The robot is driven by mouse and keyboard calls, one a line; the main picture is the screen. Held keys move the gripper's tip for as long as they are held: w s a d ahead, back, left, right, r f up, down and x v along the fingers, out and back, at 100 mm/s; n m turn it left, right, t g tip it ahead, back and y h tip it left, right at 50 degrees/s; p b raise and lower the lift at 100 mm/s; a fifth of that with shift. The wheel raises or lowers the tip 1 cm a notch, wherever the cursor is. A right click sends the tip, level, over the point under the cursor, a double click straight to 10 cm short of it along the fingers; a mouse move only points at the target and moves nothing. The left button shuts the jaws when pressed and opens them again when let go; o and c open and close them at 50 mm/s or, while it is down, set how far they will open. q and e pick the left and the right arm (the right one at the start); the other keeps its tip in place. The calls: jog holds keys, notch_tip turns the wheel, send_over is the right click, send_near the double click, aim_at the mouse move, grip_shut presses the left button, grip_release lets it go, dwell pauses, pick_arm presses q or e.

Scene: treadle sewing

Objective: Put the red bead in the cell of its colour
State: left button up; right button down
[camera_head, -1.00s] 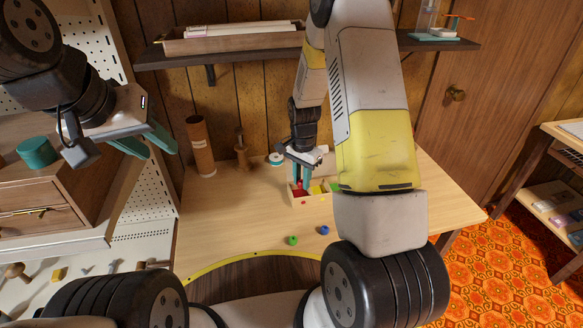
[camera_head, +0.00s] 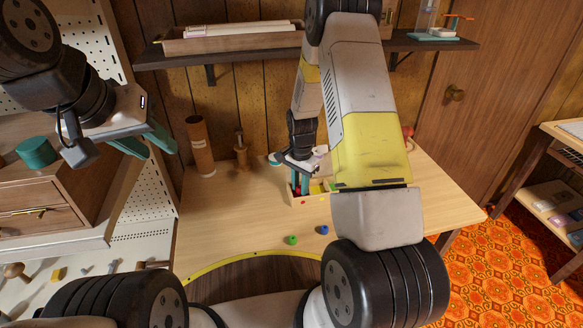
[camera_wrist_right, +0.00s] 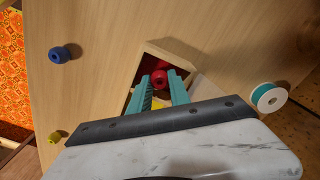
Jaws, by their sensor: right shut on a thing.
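The red bead (camera_wrist_right: 160,78) is between the tips of my right gripper (camera_wrist_right: 162,86), which is shut on it. The sorting box (camera_head: 298,199) stands on the table, and my right gripper (camera_head: 300,186) reaches down into it. In the right wrist view the bead is over the box (camera_wrist_right: 176,48), by a cell with a red floor (camera_wrist_right: 147,64). Whether the bead touches that floor I cannot tell. A yellow cell (camera_wrist_right: 159,102) shows between the fingers. My left gripper (camera_head: 148,140) is open and empty, high at the left.
A green bead (camera_head: 292,240) and a blue bead (camera_head: 323,230) lie on the table in front of the box. A teal-and-white spool (camera_wrist_right: 268,97) is beside the box. A brown cylinder (camera_head: 201,146) and a wooden stand (camera_head: 241,151) are at the back left. The left tabletop is clear.

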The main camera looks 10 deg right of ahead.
jog(key=shift+f, duration=0.25)
jog(key=c, duration=1.5)
grip_release()
